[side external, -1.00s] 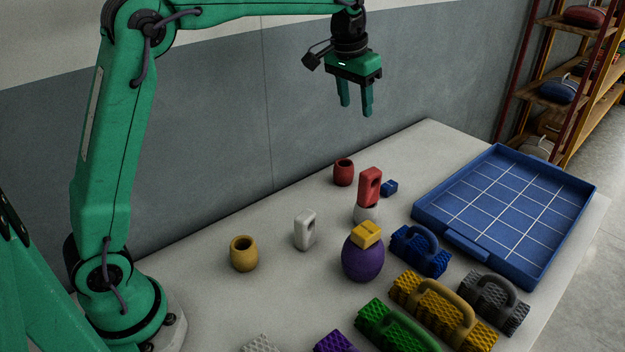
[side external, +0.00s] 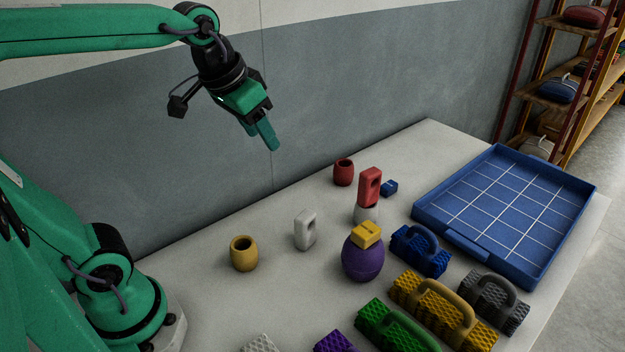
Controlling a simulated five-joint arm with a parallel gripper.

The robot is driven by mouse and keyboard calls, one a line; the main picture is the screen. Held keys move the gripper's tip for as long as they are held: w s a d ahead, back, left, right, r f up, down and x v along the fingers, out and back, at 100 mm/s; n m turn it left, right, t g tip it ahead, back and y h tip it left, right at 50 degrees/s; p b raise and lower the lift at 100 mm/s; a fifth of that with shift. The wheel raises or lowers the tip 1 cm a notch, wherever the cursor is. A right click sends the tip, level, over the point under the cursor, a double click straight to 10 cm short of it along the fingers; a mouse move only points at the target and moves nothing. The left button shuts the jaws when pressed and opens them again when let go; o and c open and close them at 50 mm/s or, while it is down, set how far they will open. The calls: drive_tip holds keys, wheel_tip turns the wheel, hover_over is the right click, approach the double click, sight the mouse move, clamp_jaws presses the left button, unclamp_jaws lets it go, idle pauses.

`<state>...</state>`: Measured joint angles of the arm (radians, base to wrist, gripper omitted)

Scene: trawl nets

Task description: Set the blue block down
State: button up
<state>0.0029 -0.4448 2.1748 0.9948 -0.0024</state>
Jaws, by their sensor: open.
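A small blue block (side external: 389,188) lies on the grey table, just right of and behind a red block with a hole (side external: 370,186). My gripper (side external: 268,143) is in the air at the upper left, well above the table and apart from the blue block. It is tilted, with its fingers pointing down and to the right. It is open, and nothing shows between the fingers.
The red block stands on a white piece (side external: 366,214); a yellow block (side external: 367,234) rests on a purple round float (side external: 362,261). Red (side external: 344,173) and yellow (side external: 244,254) pots and a white block (side external: 305,231) stand nearby. A blue gridded tray (side external: 467,247) is empty. Several handled textured blocks line the front.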

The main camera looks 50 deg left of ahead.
drive_tip(key=s+f, duration=0.5)
drive_tip(key=s, duration=0.2)
drive_tip(key=shift+s+t, duration=0.4)
